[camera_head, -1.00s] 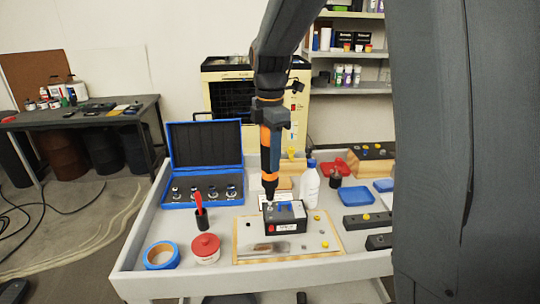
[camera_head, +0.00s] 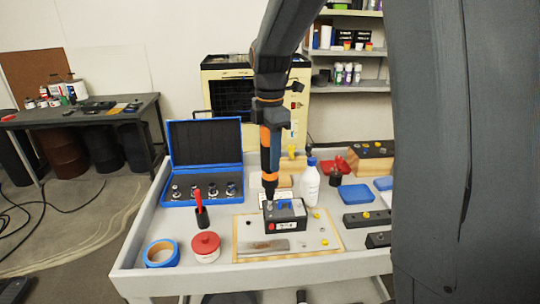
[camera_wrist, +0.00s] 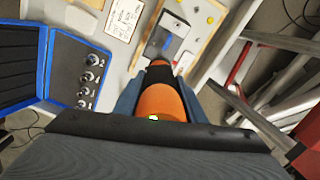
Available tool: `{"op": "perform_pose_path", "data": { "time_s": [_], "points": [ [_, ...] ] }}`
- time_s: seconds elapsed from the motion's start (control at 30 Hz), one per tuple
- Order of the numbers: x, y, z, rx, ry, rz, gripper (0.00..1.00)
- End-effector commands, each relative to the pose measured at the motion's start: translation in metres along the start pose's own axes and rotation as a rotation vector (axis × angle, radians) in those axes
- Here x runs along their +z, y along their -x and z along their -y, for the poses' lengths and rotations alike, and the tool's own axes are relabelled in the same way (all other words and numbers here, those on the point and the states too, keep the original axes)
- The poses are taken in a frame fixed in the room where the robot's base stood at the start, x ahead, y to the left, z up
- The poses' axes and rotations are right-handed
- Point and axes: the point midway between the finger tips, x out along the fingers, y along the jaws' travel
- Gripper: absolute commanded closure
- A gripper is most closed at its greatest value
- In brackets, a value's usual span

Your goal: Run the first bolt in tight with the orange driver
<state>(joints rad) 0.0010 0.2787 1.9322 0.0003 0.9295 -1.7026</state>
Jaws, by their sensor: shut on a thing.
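My gripper (camera_head: 271,122) is shut on the orange and black driver (camera_head: 270,150), which hangs upright with its tip pointing down. The driver's orange body (camera_wrist: 158,103) fills the middle of the wrist view. Its tip meets or is just above the left part of the top of a dark box-shaped unit (camera_head: 288,216) with blue parts on top. The bolt under the tip is too small to make out. The unit stands on a wood-edged board (camera_head: 320,243), with a grey metal plate (camera_head: 264,247) in front of it.
An open blue case (camera_head: 205,158) with several sockets stands to the left. A red-handled tool in a dark cup (camera_head: 202,214), a red-lidded jar (camera_head: 206,247) and blue tape (camera_head: 161,254) lie nearby. A white bottle (camera_head: 310,186) stands close behind the unit.

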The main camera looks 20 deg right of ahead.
Motion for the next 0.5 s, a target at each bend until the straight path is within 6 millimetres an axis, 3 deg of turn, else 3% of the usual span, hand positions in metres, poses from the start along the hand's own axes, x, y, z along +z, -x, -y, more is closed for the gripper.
{"op": "perform_pose_path", "data": {
  "time_s": [0.5],
  "points": [
    [0.0001, -0.0041, 0.0002, -0.001, 0.0, 0.0, 1.0]
  ]
}}
